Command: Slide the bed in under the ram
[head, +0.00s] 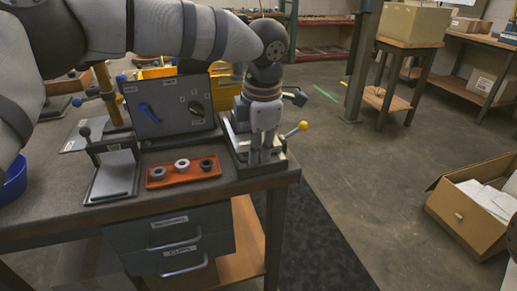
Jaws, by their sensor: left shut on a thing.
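The ram cannot be made out behind my gripper and wrist. My right gripper is not in view.
On the bench (55,215), left of the fixture, are an orange tray (153,184) with 3 rings, a plate stand (114,178) with a black-knobbed lever, and a grey control box (165,112). A blue bowl (14,182) sits far left. An open carton (465,215) is on the floor.

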